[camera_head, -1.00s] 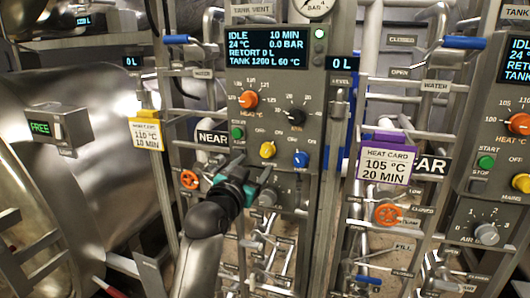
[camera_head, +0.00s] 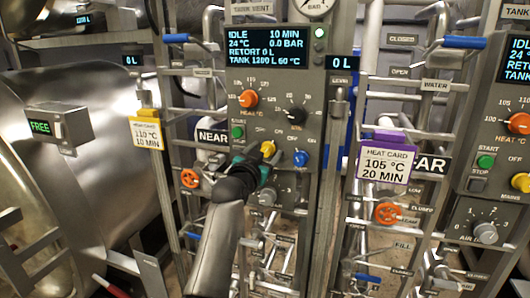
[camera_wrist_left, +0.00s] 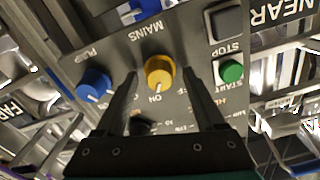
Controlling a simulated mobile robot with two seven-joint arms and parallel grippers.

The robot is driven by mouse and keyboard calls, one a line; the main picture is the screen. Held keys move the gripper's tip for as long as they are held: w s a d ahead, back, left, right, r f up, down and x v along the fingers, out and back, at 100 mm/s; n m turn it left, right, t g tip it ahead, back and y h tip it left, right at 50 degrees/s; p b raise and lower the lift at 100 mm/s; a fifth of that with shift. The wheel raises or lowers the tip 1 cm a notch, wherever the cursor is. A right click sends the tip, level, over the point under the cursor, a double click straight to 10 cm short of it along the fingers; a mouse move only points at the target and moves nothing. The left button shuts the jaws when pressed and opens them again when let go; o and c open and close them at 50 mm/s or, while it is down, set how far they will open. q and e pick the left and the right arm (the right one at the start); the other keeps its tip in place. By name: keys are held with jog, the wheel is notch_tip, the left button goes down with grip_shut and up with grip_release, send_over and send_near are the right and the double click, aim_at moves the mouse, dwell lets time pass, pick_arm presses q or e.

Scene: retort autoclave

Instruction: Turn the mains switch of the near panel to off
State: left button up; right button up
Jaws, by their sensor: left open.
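The mains switch is a yellow knob (camera_head: 267,149) on the near panel (camera_head: 290,112). It also shows in the left wrist view (camera_wrist_left: 159,72), below the upside-down MAINS label, with its pale mark toward the ON label. My left gripper (camera_head: 264,160) is open at the knob, partly hidden by my own wrist in the head view. In the left wrist view the two fingertips (camera_wrist_left: 160,77) lie on either side of the knob, with gaps showing; I cannot tell how far they are from the panel. My right gripper is not in view.
A blue pump knob (camera_head: 301,158) sits right of the mains knob, and a green start button (camera_head: 237,132) sits to its left. Orange (camera_head: 248,98) and black (camera_head: 297,116) dials are above. Pipes and an orange valve wheel (camera_head: 190,178) surround the panel.

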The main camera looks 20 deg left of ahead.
pick_arm(q)
grip_shut()
dwell(0.5)
